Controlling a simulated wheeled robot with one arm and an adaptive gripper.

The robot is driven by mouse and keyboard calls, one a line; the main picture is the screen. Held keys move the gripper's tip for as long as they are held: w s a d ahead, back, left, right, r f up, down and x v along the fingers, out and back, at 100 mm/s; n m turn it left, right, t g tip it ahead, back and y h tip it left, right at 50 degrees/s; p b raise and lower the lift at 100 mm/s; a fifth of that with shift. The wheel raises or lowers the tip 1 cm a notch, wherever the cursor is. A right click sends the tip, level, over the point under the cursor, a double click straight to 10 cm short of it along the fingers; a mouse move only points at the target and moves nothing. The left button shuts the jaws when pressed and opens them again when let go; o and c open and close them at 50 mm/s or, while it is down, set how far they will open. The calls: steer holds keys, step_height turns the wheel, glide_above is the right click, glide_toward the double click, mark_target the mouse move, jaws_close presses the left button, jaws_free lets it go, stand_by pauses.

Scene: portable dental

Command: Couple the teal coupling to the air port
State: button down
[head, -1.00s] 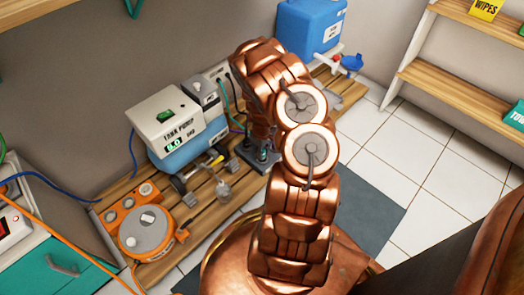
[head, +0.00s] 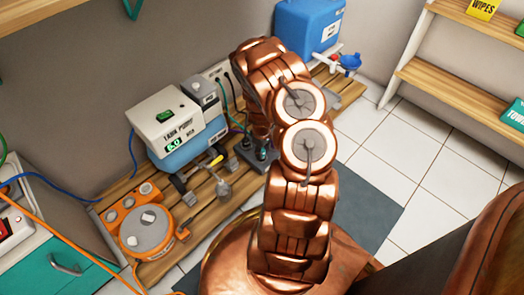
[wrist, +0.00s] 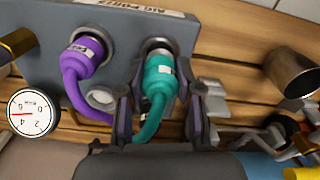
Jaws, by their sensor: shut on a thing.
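In the wrist view the teal coupling (wrist: 160,74) is between the two fingers of my gripper (wrist: 160,92), which is shut on it. Its teal hose bends down below the fingers. The coupling's far end lines up with a round metal port (wrist: 157,43) on the grey panel (wrist: 35,45), under a partly cropped label (wrist: 135,7). The end overlaps the port's ring; I cannot tell how deep it sits.
A purple coupling (wrist: 84,55) sits in the port to the left, beside a pressure gauge (wrist: 33,113). In the head view the tank pump (head: 180,125) and an orange unit (head: 148,232) stand on the wooden slatted platform. A blue container (head: 308,28) stands behind.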

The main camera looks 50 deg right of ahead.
steer(key=shift+f+b, duration=0.4)
steer(key=shift+f, duration=0.55)
stand_by(0.5)
steer(key=c, duration=0.7)
jaws_free()
steer(key=shift+r, duration=0.15)
steer(key=shift+r, duration=5.9)
